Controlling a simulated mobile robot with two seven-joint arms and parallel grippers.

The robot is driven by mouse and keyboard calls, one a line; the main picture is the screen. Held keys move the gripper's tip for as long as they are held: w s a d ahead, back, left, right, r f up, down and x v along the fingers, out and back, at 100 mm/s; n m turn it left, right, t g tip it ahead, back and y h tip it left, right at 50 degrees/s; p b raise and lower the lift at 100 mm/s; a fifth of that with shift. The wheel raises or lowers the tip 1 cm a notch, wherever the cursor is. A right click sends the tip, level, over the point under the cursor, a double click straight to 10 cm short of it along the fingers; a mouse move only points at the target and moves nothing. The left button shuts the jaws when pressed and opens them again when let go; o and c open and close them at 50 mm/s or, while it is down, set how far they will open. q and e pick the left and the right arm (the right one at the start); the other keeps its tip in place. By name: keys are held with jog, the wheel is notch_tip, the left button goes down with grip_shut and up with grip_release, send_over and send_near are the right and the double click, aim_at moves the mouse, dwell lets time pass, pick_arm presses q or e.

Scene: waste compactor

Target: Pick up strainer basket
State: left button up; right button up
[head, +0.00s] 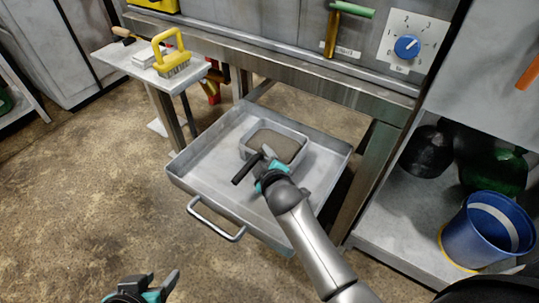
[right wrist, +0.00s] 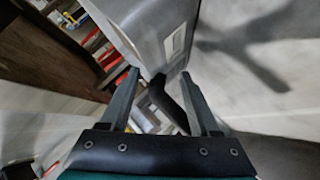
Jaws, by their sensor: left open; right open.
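The strainer basket (head: 295,150) is a small grey rectangular metal box inside the wide metal tray (head: 190,157); its inside looks grey-brown. My right gripper (head: 260,163) is open at the basket's near side. In the right wrist view the basket (right wrist: 150,25) is just past the fingertips, and its black handle (right wrist: 168,102) reaches in between the open fingers (right wrist: 159,85). I cannot tell whether they touch it. The arm hides part of the tray. My left gripper (head: 155,282) is open and empty at the bottom edge, left of the tray.
The tray has a bar handle (head: 215,222) in front and sits under a metal bench (head: 280,72). A side table (head: 125,60) holds a yellow-handled brush (head: 172,55). A blue bucket (head: 480,235) stands on the right shelf. Floor at left is clear.

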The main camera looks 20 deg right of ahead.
jog(key=shift+c, duration=0.3)
grip_shut()
dwell(1.1)
jog(key=shift+r, duration=0.1)
